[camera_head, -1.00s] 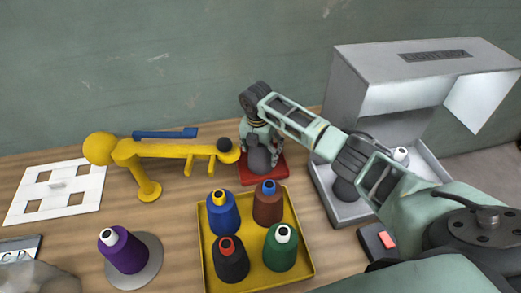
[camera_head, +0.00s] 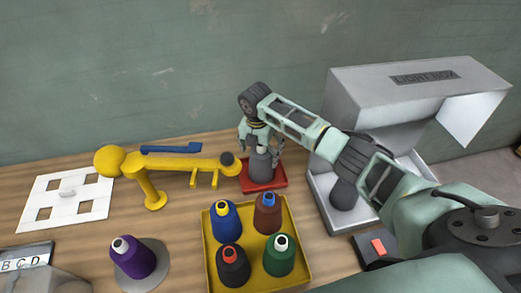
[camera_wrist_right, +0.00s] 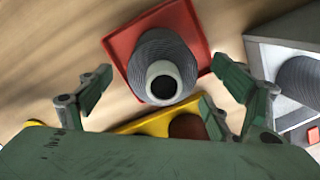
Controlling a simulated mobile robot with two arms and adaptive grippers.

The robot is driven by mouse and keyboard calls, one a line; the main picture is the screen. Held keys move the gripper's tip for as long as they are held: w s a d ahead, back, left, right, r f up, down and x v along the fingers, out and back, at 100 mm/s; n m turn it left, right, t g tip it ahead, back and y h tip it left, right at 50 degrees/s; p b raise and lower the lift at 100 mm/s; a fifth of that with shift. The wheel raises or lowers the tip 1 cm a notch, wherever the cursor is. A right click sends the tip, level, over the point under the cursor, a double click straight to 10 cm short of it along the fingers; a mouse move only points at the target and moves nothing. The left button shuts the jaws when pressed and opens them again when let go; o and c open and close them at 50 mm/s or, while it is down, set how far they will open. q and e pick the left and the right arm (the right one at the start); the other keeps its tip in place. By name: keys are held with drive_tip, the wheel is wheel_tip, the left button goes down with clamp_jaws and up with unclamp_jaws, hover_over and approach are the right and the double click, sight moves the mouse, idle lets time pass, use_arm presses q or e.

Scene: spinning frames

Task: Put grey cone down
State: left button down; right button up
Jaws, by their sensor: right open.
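The grey cone (camera_head: 261,164) stands upright on a red square tray (camera_head: 273,180) at the back middle of the table. In the right wrist view the grey cone (camera_wrist_right: 164,70) shows from above, with a pale top ring and dark hole, on the red tray (camera_wrist_right: 124,42). My right gripper (camera_head: 262,145) is just above and around the cone. Its fingers, also in the right wrist view (camera_wrist_right: 160,92), are spread apart on both sides of the cone, with gaps between. My left gripper is not in view.
A yellow tray (camera_head: 305,270) with blue, brown, black and green cones stands in front. A yellow arm-like stand (camera_head: 150,170) is left of the red tray. A purple cone (camera_head: 133,257) stands on a grey disc. A grey light box (camera_head: 400,95) is at right.

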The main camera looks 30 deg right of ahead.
drive_tip(key=r+p, duration=0.1)
drive_tip(key=r, duration=0.1)
drive_tip(key=r+p, duration=0.4)
drive_tip(key=shift+s+a+r, duration=0.2)
drive_tip(key=shift+s+a, duration=0.05)
drive_tip(key=shift+a, duration=0.05)
drive_tip(key=shift+f, duration=0.1)
